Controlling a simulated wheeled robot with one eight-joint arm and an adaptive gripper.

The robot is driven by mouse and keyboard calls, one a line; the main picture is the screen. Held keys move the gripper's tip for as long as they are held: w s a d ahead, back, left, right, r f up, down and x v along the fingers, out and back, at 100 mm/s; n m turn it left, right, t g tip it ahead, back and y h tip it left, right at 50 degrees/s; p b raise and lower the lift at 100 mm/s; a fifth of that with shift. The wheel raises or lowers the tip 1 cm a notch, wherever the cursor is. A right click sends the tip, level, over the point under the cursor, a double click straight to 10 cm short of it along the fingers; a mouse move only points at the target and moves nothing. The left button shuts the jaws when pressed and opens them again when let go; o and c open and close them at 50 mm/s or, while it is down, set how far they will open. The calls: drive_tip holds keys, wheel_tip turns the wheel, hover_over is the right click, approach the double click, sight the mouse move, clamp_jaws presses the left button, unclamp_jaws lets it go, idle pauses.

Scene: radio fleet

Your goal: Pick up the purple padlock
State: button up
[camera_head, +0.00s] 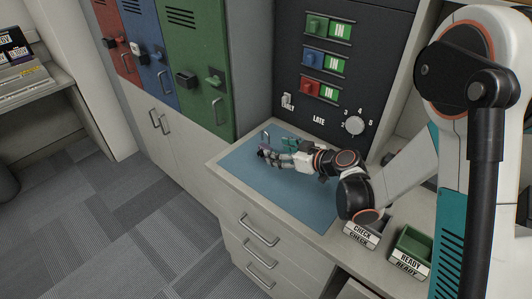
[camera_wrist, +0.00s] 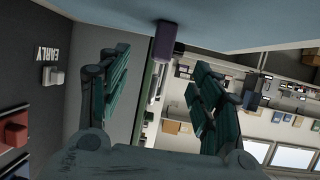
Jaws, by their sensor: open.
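The purple padlock (camera_wrist: 166,40) shows in the wrist view at the top middle, against the blue mat (camera_wrist: 230,12). It lies ahead of my gripper (camera_wrist: 162,66), in line with the gap between the two teal fingers. The fingers are spread apart with nothing between them. In the head view my gripper (camera_head: 278,151) is low over the blue mat, pointing left. The padlock (camera_head: 263,149) is small there, near the fingertips and partly covered by them; a grey shackle stands above it. I cannot tell whether a finger touches it.
Red, blue and green lockers (camera_head: 192,55) stand behind the counter at left. A black panel (camera_head: 338,65) with IN switches and a dial rises behind the mat. A CHECK tray (camera_head: 361,236) and a green-lined READY tray (camera_head: 410,262) are at the right. The mat's front is clear.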

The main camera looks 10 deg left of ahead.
sight(264, 148)
drive_tip(key=shift+x, duration=1.15)
drive_tip(key=shift+a+f+b, duration=0.25)
drive_tip(key=shift+a+b, duration=0.1)
drive_tip(key=shift+a, duration=0.1)
drive_tip(key=b+x, duration=0.1)
drive_tip(key=x, duration=0.3)
drive_tip(key=shift+s+a+f, duration=0.1)
drive_tip(key=shift+a+f, duration=0.05)
drive_tip(key=shift+f, duration=0.05)
clamp_jaws()
